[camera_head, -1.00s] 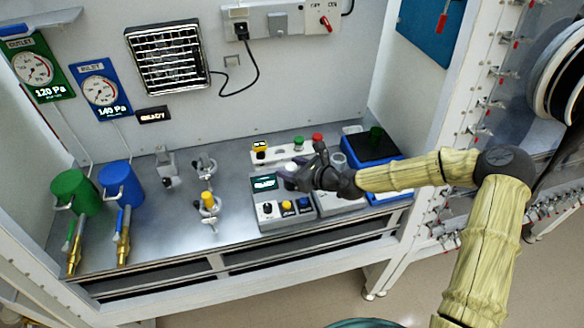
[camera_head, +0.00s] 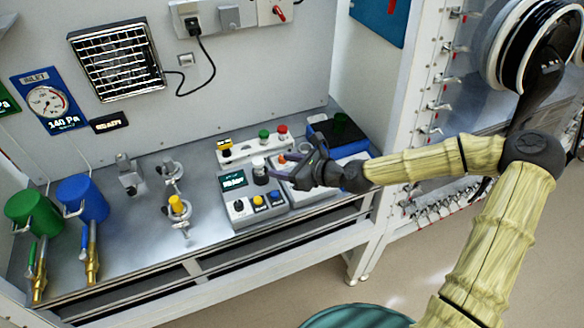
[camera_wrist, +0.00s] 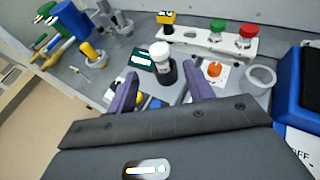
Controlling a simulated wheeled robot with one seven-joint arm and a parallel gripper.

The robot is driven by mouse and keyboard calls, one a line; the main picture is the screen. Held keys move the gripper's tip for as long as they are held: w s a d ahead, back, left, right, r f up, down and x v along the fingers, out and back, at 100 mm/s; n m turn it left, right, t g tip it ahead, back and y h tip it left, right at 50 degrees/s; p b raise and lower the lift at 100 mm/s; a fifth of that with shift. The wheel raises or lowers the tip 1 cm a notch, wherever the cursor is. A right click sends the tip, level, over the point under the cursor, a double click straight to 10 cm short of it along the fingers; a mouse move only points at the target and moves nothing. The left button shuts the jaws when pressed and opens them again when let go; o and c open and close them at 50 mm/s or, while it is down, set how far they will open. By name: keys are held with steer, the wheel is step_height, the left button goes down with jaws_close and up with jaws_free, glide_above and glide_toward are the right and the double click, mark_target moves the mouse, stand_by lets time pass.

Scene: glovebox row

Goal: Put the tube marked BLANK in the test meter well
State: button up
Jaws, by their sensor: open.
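Yellow-, green- and red-capped tubes stand in the white rack (camera_head: 243,154) behind. No label on any tube is readable. My gripper (camera_head: 292,160) is open and empty, just right of the meter's well. In the wrist view its purple fingers (camera_wrist: 163,80) lie either side of the white-capped tube's lower part; contact is not visible.
A grey unit with an orange part (camera_wrist: 213,69) and a grey ring (camera_wrist: 260,77) lies right of the meter. A blue box (camera_wrist: 299,92) stands beyond. Valve stands (camera_head: 178,208) and green (camera_head: 33,212) and blue (camera_head: 82,198) canisters stand left. Bare bench lies between.

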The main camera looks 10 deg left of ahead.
steer(key=shift+v, duration=1.2)
steer(key=s+d+f+n+g+h, duration=0.4)
steer(key=s+d+f+n+h, duration=0.35)
steer(key=n, duration=0.35)
steer(key=s+d+r+n+h, duration=0.2)
steer(key=s+d+r+n, duration=0.2)
steer(key=d, duration=0.4)
steer(key=s+d+r+n+h, duration=0.3)
steer(key=d+r+n, duration=0.3)
steer(key=d+n, duration=0.2)
steer(key=shift+s+t, duration=0.4)
steer(key=shift+s, duration=0.15)
